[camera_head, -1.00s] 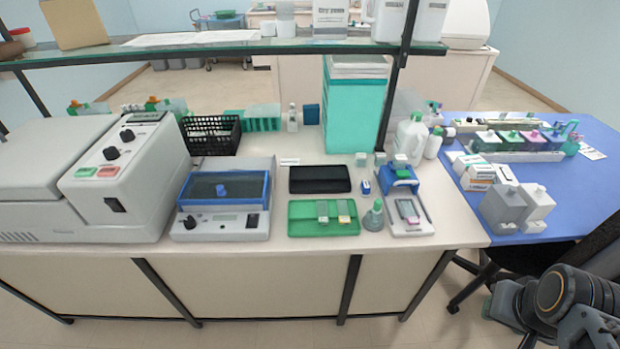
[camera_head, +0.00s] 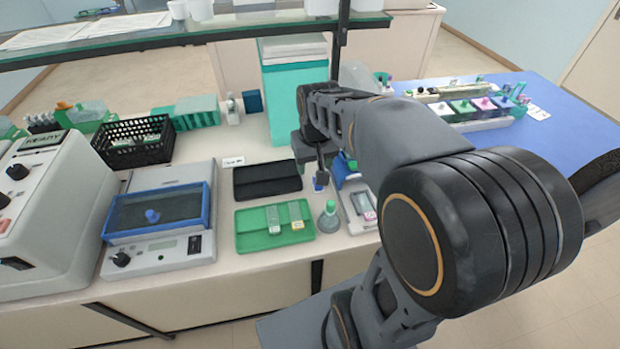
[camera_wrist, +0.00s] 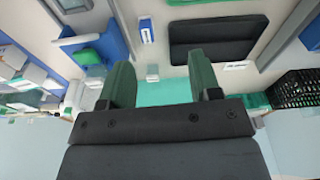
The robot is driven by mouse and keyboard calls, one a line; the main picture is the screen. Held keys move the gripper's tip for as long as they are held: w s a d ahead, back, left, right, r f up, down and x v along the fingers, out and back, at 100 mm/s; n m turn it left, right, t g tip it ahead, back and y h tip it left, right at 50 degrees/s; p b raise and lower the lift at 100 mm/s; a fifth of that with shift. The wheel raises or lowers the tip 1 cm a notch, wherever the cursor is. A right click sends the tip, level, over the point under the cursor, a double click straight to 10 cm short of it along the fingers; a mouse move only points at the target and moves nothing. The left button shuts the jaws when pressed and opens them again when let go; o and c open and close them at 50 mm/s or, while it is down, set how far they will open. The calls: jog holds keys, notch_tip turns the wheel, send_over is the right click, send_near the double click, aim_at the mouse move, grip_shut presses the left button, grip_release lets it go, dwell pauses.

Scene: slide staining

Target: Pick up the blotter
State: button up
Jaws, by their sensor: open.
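No thing here is plainly marked as the blotter. The likeliest is a small blue-and-white block (camera_head: 317,184) on the bench, right of the flat black case (camera_head: 267,180); I cannot be sure. In the wrist view the block (camera_wrist: 147,31) lies ahead of my gripper (camera_wrist: 159,78), between the case (camera_wrist: 222,35) and a blue stand (camera_wrist: 112,42). My gripper is open, its two green-grey fingers apart with nothing between them. In the head view my gripper (camera_head: 321,176) is over the bench close to the block, partly hidden by my arm.
A green tray (camera_head: 250,243) holding slide holders and a green-capped flask (camera_head: 328,219) stand in front. A black basket (camera_head: 133,142) and a turquoise box (camera_head: 290,110) stand behind. A glass shelf (camera_head: 220,28) crosses above. My arm hides the bench's right part.

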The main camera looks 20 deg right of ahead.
jog(key=w+d+f+g+p, duration=0.1)
jog(key=w+d+f, duration=0.1)
jog(key=w+d, duration=0.3)
jog(key=shift+m+g, duration=0.3)
jog(key=shift+m, duration=0.2)
jog(key=f, duration=0.2)
jog(key=w+f, duration=0.1)
jog(key=f, duration=0.4)
jog(key=shift+w+a+f, duration=0.2)
jog(key=shift+a+f, duration=0.05)
jog(key=shift+a, duration=0.05)
jog(key=shift+w+d+f+p, duration=0.1)
jog(key=shift+f+p, duration=0.75)
jog(key=shift+f, duration=2.35)
jog(key=shift+c, duration=0.2)
jog(key=c, duration=0.9)
jog(key=shift+o, duration=0.2)
jog(key=shift+r, duration=0.1)
